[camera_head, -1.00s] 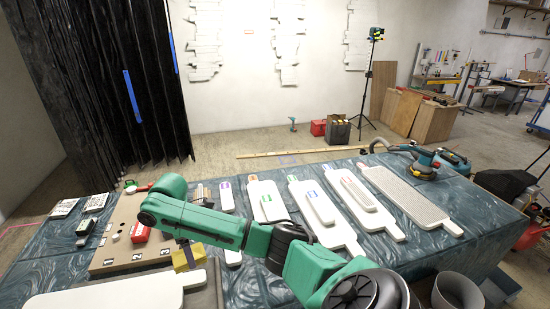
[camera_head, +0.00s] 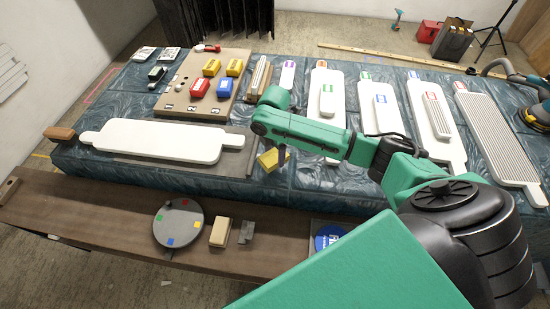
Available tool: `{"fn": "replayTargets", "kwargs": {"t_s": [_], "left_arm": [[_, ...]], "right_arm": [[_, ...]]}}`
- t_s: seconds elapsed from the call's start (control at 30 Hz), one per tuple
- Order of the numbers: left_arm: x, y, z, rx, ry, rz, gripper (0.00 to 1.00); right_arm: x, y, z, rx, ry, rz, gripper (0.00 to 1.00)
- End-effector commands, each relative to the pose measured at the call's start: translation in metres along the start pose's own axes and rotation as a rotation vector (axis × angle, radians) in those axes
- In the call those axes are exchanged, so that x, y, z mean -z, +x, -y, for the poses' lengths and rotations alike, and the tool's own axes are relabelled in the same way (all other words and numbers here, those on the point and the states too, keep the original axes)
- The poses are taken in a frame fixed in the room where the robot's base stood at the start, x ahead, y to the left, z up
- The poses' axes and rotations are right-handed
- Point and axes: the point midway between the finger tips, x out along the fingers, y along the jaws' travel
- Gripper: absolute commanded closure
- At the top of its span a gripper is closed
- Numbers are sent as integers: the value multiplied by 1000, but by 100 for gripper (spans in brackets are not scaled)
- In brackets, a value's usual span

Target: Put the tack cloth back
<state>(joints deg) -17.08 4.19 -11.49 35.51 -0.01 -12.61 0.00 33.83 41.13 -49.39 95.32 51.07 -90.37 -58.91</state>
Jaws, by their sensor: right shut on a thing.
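A small yellow piece (camera_head: 266,161), which looks like the tack cloth, is just right of the long white panel's handle end. My right arm comes in from the lower right and bends over the table. My right gripper (camera_head: 279,156) is mostly hidden by the arm. A dark part of it shows against the yellow piece, and it is shut on that piece. Whether the piece touches the table cannot be told. My left gripper is not in view.
The long white panel (camera_head: 160,139) lies at the table's front left. Behind it, a brown board (camera_head: 178,93) holds red, yellow and blue blocks. More pale panels lie to the right. A wooden shelf (camera_head: 100,215) in front carries a round grey disc (camera_head: 179,222) with coloured squares and a beige block (camera_head: 220,232).

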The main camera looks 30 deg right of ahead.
Motion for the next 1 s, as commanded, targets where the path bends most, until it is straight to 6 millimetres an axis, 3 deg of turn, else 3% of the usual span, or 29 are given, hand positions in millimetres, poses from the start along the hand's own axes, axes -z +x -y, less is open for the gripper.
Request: {"fn": "replayTargets", "kwargs": {"t_s": [0.2,0.53,0.57,0.63,0.87,1.0], "left_arm": [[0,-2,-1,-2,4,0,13],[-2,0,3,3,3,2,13],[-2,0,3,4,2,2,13],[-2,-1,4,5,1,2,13],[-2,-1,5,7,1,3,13],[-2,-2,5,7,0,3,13]], "right_arm": [[1,38,1,2,-1,1,73],[0,43,0,1,0,1,73],[0,43,0,1,0,1,25],[0,42,0,1,0,1,0],[0,41,0,1,0,1,0],[0,28,0,-1,-1,0,0]]}}
